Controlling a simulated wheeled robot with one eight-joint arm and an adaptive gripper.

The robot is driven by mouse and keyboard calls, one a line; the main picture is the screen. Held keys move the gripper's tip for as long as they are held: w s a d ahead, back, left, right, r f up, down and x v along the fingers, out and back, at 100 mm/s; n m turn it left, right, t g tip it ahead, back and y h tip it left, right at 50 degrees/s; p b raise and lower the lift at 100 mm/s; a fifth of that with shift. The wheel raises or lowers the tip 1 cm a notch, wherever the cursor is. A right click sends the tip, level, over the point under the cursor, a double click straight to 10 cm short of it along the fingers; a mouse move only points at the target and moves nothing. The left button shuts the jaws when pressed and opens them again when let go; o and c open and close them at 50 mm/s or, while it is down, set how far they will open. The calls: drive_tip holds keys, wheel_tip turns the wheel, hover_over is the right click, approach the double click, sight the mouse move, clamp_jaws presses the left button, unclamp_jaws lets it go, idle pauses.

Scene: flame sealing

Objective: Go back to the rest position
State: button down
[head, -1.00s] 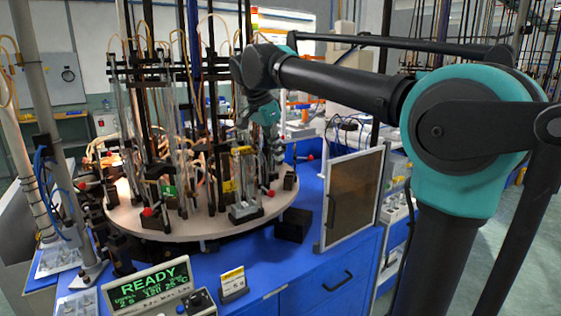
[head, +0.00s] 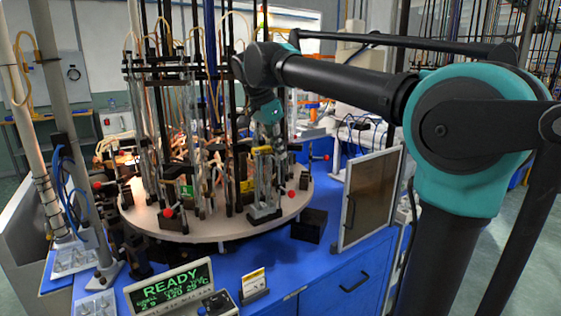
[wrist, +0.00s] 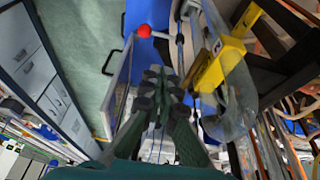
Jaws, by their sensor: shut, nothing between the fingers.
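My gripper (wrist: 162,82) shows in the wrist view with its dark fingers together and nothing between them. In the head view my teal wrist (head: 266,108) hangs over the front right part of a round pale turntable (head: 205,230). The fingers there are small and hard to make out against the glass and rods. Beside the gripper in the wrist view are a yellow clamp part (wrist: 222,62) and clear curved glass (wrist: 238,100). I cannot tell whether the fingers touch anything.
Several tall rods and glass tubes stand on the turntable. A red knob (wrist: 143,31) is near the fingertips. A framed panel (head: 370,198) stands upright on the blue bench (head: 290,262). A display (head: 170,290) reading READY is in front. Floor shows at the right (head: 525,260).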

drive_tip(key=s+d+f+n+y, duration=0.1)
drive_tip(key=s+d+f+n, duration=0.2)
drive_tip(key=d+f, duration=0.5)
drive_tip(key=s+d+f+n, duration=0.25)
drive_tip(key=d+f, duration=0.25)
drive_tip(key=f, duration=0.7)
drive_tip(key=s+d+f+n+t+y, duration=0.1)
drive_tip(key=s+d+f+n, duration=0.1)
drive_tip(key=s+f, duration=0.4)
drive_tip(key=s+d+f+n+y, duration=0.1)
drive_tip(key=s+d+f+n, duration=0.2)
drive_tip(key=s+f, duration=0.3)
wheel_tip(320, 180, down, 5)
drive_tip(key=shift+s+d+f+t, duration=0.2)
drive_tip(key=shift+s+d+t, duration=0.15)
drive_tip(key=shift+d+t, duration=0.05)
